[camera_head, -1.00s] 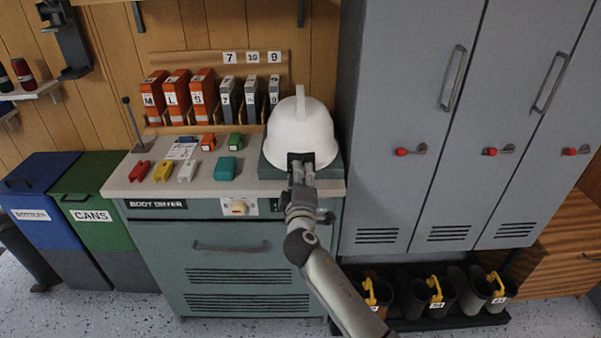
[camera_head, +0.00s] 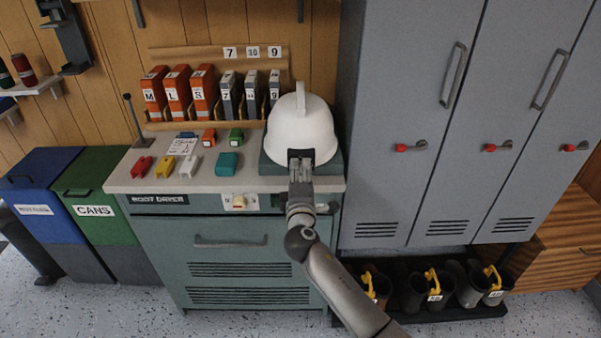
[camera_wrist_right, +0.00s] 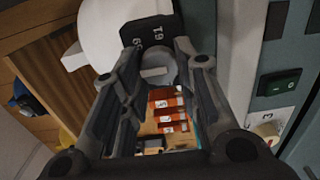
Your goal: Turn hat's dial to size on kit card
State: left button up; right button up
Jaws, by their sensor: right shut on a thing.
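A white hard hat (camera_head: 302,138) sits on a dark green block (camera_head: 329,172) at the right end of the dryer's top. A dark plate with upside-down numbers (camera_wrist_right: 151,34) is at the hat's rear in the right wrist view. A grey round dial (camera_wrist_right: 158,70) is just below that plate. My right gripper (camera_head: 301,160) is at the hat's near side. In the wrist view its fingers (camera_wrist_right: 158,78) are shut on the dial, one on each side. The kit card (camera_head: 180,158) lies flat on the dryer top at the left; its writing is too small to read. My left gripper is not in view.
Red, yellow, white, teal and other small blocks lie around the card. Orange and grey labelled binders (camera_head: 201,94) stand in a rack behind. Grey lockers (camera_head: 400,130) rise close on the right.

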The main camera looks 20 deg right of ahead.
jog(key=o, duration=1)
jog(key=v, duration=1.2)
